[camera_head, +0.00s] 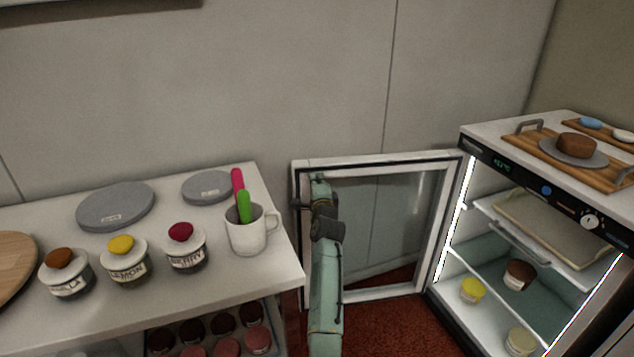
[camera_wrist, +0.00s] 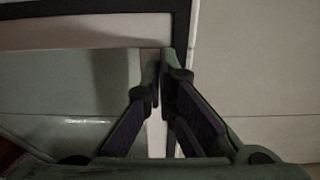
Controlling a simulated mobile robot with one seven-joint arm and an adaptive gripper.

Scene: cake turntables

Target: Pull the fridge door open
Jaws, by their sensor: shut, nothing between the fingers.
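The small fridge (camera_head: 470,148) stands at the right with its interior lit and in plain view. Its glass door (camera_head: 378,293), with a white frame, is swung wide open to the left, near the back wall. My gripper (camera_head: 303,204) is at the door's outer left edge, partly hidden by my own arm. In the wrist view my gripper (camera_wrist: 160,75) has its fingertips together with nothing between them, in front of the door frame (camera_wrist: 100,30). I cannot tell whether the fingers touch the frame.
A white table (camera_head: 215,290) at the left holds labelled jars, grey turntables and a mug (camera_head: 247,232) of spatulas; its right edge is close to my arm. A wooden tray (camera_head: 545,147) with a cake lies on the fridge. Red floor (camera_head: 385,325) shows between table and fridge.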

